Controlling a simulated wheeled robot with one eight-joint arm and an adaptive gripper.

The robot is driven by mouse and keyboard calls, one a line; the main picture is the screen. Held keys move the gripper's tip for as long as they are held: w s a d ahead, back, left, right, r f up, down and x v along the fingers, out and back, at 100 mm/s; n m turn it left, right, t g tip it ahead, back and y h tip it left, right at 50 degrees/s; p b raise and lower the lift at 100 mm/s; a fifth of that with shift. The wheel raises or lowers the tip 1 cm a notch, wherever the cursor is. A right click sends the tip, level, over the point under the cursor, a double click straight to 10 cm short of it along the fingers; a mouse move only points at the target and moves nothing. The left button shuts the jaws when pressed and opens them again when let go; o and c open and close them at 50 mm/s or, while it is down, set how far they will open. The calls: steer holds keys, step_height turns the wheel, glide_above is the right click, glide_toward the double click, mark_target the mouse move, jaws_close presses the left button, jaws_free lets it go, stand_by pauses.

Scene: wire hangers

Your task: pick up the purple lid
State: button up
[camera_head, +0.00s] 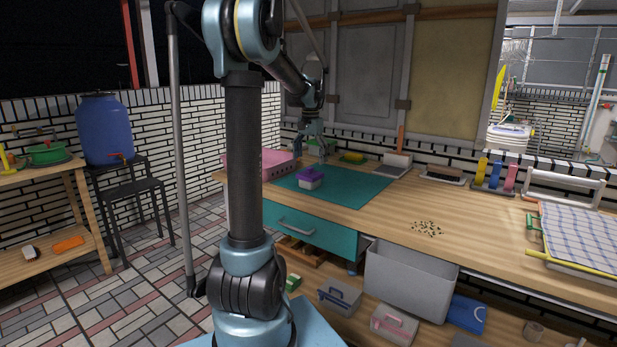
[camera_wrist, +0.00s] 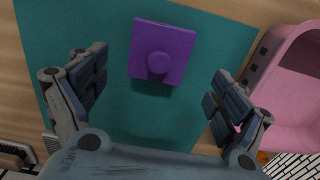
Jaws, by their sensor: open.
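The purple lid (camera_head: 311,174) sits on a small whitish container (camera_head: 309,184) on the teal mat of the workbench. In the wrist view the lid (camera_wrist: 161,53) is a purple square with a round knob in its middle, seen from above. My gripper (camera_head: 315,150) hangs above the mat, close to the lid and a little behind it in the head view. In the wrist view my gripper (camera_wrist: 158,88) has its two fingers spread wide, with the lid between and beyond them. Nothing is held.
The teal mat (camera_head: 350,190) is otherwise largely bare around the lid. A pink bin (camera_head: 250,163) stands to the left, and in the wrist view the pink bin (camera_wrist: 289,85) is beside the right finger. A yellow item (camera_head: 353,157) and a grey-white device (camera_head: 393,165) stand behind.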

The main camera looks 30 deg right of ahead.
mark_target(310, 171)
steer(key=shift+f, duration=2.7)
steer(key=c, duration=1)
